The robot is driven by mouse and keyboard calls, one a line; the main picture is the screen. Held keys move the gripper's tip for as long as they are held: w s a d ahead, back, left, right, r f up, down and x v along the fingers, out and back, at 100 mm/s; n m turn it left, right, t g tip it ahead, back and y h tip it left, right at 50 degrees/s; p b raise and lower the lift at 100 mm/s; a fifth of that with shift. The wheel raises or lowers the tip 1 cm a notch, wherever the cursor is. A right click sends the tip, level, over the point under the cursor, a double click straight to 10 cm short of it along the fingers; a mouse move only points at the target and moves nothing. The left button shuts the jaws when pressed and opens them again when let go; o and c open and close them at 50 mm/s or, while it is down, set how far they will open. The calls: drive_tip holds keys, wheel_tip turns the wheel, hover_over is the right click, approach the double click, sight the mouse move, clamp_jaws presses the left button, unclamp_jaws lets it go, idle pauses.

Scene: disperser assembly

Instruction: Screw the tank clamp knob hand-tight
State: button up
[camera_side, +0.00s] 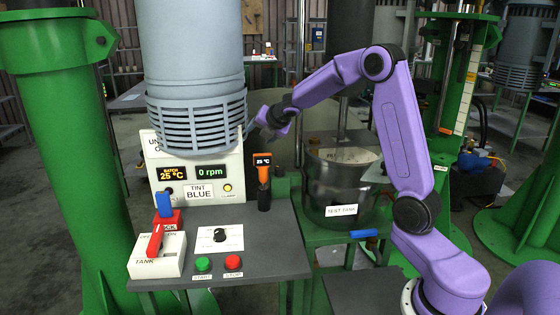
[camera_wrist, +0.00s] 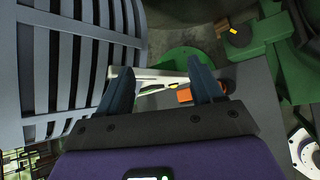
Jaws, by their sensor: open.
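The test tank (camera_side: 338,185) is a grey metal vessel on a green stand at the centre right of the side view. A dark round knob with a yellow mark (camera_wrist: 238,36) sits on a green bracket at the upper right of the wrist view; it looks like the clamp knob, but I cannot be sure. I cannot make out this knob in the side view. My gripper (camera_side: 258,130) is beside the grey slatted housing, left of the tank and above the console. In the wrist view my gripper (camera_wrist: 163,82) has its fingers apart, with nothing held between them.
The grey slatted housing (camera_side: 200,120) stands close at my gripper's left. A blue handle (camera_side: 364,233) lies below the tank. Green columns (camera_side: 65,150) flank the work.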

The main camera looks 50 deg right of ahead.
drive_tip(key=s+a+f+m+g+y, duration=0.3)
drive_tip(key=s+a+m, duration=0.4)
drive_tip(key=s+a, duration=1.25)
drive_tip(key=s+a+f+m+g, duration=0.2)
drive_tip(key=s+g, duration=0.1)
drive_tip(key=s, duration=0.9)
drive_tip(key=s+a+f+m+g, duration=0.15)
drive_tip(key=s+g, duration=0.25)
drive_tip(key=s, duration=0.9)
drive_tip(key=w+a+r+m+t+y, duration=0.1)
drive_tip(key=w+r+m, duration=0.1)
drive_tip(key=w, duration=0.5)
drive_tip(key=w+a+r+m, duration=0.1)
drive_tip(key=w+m, duration=0.2)
drive_tip(key=w, duration=0.4)
wheel_tip(320, 180, up, 4)
drive_tip(key=m+t+h, duration=0.1)
drive_tip(key=m+t, duration=0.3)
drive_tip(key=m, duration=0.6)
hover_over(280, 168)
drive_tip(key=s, duration=0.7)
drive_tip(key=shift+n, duration=0.25)
drive_tip(key=x, duration=1.7)
drive_tip(key=shift+f, duration=0.3)
